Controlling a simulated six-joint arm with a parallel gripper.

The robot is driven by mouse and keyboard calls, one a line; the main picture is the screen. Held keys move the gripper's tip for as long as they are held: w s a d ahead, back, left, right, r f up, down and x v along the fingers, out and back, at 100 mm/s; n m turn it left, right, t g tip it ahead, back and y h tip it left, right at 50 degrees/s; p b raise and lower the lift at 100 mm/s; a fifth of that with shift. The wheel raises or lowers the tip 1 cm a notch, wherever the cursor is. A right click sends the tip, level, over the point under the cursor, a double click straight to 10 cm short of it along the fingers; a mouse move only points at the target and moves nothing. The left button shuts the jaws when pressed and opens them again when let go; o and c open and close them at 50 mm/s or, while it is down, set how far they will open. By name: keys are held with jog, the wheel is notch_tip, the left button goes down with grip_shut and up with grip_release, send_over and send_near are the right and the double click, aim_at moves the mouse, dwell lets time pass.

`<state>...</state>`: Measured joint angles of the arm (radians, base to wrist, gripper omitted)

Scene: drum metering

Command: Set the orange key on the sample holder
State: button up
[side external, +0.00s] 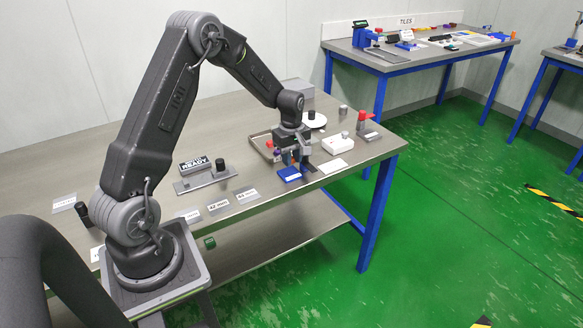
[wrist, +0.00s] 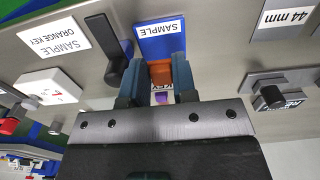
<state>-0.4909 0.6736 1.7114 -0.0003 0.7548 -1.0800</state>
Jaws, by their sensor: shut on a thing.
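The orange key (wrist: 160,75) is between the fingers of my gripper (wrist: 157,68) in the wrist view, and my gripper is shut on it. A blue block with a white SAMPLE label, which looks like the sample holder (wrist: 160,40), lies just beyond the fingertips. In the side view the blue holder (side external: 289,174) sits near the table's front edge, with my gripper (side external: 294,160) low beside it. I cannot tell whether the key touches the holder.
A black lever-like part (wrist: 113,52) stands close beside the holder. A white card reading SAMPLE ORANGE KEY (wrist: 55,38) and a white box (side external: 338,145) lie near. A tray (side external: 256,142) is behind my gripper. A READY display (side external: 194,164) stands to the left.

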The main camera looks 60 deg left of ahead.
aim_at(292, 175)
jog(key=shift+f, duration=1.9)
jog(key=shift+f, duration=0.2)
jog(key=o, duration=0.6)
notch_tip(292, 175, up, 12)
jog(key=shift+r, duration=0.1)
jog(key=s+d+r+m+t, duration=0.1)
jog(key=s+d+r+m, duration=0.35)
jog(key=d+r, duration=0.35)
jog(key=s+d+r+m+t, duration=0.1)
jog(key=s+d+r+m, duration=0.1)
jog(key=s+d+m, duration=0.2)
jog(key=s+d+r+m+t, duration=0.2)
jog(key=s+d+m, duration=0.3)
jog(key=s, duration=0.3)
jog(key=s+d+r+m+t, duration=0.1)
jog(key=s+d+r+m, duration=0.1)
jog(key=s+d+m, duration=0.2)
jog(key=shift+s+d+r+m+t, duration=0.15)
jog(key=shift+s+d, duration=0.2)
jog(key=shift+s, duration=0.25)
jog(key=shift+s+d+r+m+t, duration=0.15)
jog(key=shift+s+d, duration=0.2)
jog(key=shift+s, duration=0.2)
